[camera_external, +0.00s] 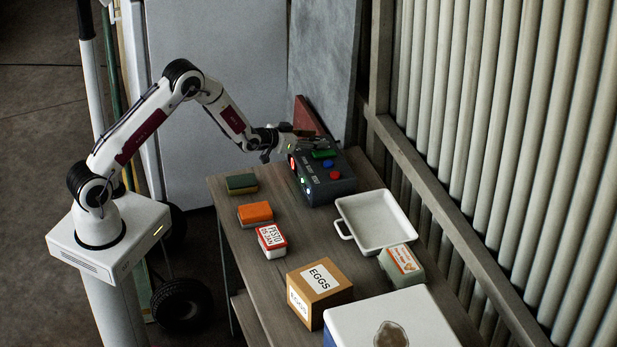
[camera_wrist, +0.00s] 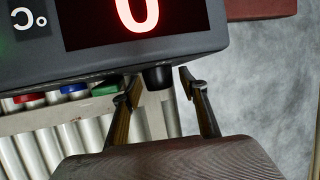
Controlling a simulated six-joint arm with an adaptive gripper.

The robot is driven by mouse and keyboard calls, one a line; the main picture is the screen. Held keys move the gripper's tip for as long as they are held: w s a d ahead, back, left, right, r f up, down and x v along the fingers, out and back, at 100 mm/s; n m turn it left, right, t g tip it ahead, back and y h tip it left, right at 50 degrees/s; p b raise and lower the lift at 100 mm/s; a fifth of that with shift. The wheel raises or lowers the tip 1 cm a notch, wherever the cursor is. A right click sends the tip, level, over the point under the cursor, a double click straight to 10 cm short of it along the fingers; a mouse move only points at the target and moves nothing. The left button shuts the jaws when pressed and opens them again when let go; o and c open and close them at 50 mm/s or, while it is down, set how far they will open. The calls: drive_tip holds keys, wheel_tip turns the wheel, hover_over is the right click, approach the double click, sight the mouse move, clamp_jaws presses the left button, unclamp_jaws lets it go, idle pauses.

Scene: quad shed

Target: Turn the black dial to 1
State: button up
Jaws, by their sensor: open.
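A dark grey control box (camera_external: 330,186) stands on the far end of the table. It fills the top of the wrist view (camera_wrist: 60,68), with a lit red display (camera_wrist: 137,18) cut off by the frame edge; a rounded digit shows on it. The black dial (camera_wrist: 158,78) juts from the box's edge. My gripper (camera_wrist: 160,84) is open, with one fingertip on each side of the dial in that view; I cannot tell whether either touches it. In the external view my gripper (camera_external: 308,138) is over the box's far end and the dial cannot be made out.
Red (camera_external: 335,175), blue (camera_external: 328,163) and green (camera_external: 323,154) buttons sit on the box top. A white tray (camera_external: 343,210) stands right of the box. A wall borders the right.

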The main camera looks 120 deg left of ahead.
drive_tip(key=c, duration=1.1)
drive_tip(key=shift+m+t+h, duration=2)
drive_tip(key=shift+m+t, duration=0.2)
drive_tip(key=shift+m, duration=0.4)
drive_tip(key=shift+m+t+h, duration=0.8)
drive_tip(key=shift+m+h, duration=0.6)
drive_tip(key=shift+h, duration=0.1)
drive_tip(key=shift+m+h, duration=0.5)
drive_tip(key=shift+m+t+h, duration=0.4)
drive_tip(key=shift+m+h, duration=0.5)
drive_tip(key=shift+h, duration=0.2)
